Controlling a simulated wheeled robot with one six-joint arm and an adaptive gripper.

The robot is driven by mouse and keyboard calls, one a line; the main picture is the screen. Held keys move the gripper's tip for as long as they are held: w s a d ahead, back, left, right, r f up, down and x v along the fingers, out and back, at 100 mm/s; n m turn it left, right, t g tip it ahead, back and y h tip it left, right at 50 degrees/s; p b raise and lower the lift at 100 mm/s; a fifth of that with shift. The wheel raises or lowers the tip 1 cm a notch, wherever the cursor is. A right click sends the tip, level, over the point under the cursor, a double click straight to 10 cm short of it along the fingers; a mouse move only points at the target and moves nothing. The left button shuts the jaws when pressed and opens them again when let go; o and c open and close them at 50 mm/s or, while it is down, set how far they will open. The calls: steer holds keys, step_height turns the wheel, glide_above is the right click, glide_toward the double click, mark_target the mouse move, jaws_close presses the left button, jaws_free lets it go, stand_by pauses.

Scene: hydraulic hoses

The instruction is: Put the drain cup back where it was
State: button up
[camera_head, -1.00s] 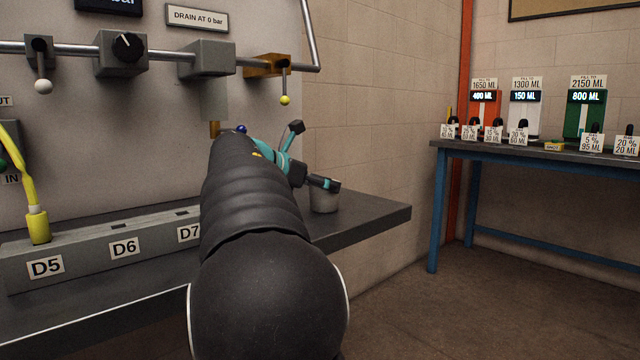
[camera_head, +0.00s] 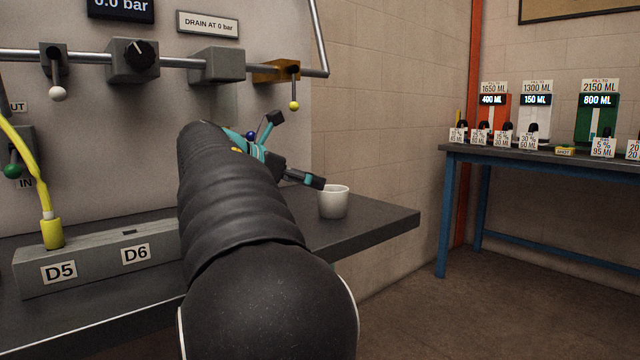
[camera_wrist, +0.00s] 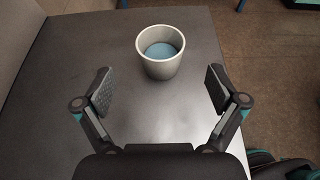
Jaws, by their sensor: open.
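The drain cup (camera_head: 333,202) is a pale, upright cup on the grey bench top near its right end. In the wrist view the drain cup (camera_wrist: 160,59) holds blue liquid and stands just beyond the fingertips, roughly centred between them. My gripper (camera_head: 296,150) is open and empty, to the left of the cup in the head view; its two spread fingers show clearly in the wrist view (camera_wrist: 160,88). The cup stands apart from both fingers. My arm hides part of the bench and the panel behind it.
A grey block (camera_head: 95,262) labelled D5 and D6 lies on the bench (camera_head: 370,228), with a yellow hose end (camera_head: 52,232) in it. A pipe with valves runs along the panel above. A blue table (camera_head: 480,156) with dispensers stands at the right. The bench's right corner is clear.

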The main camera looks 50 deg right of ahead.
steer(key=shift+v, duration=2.1)
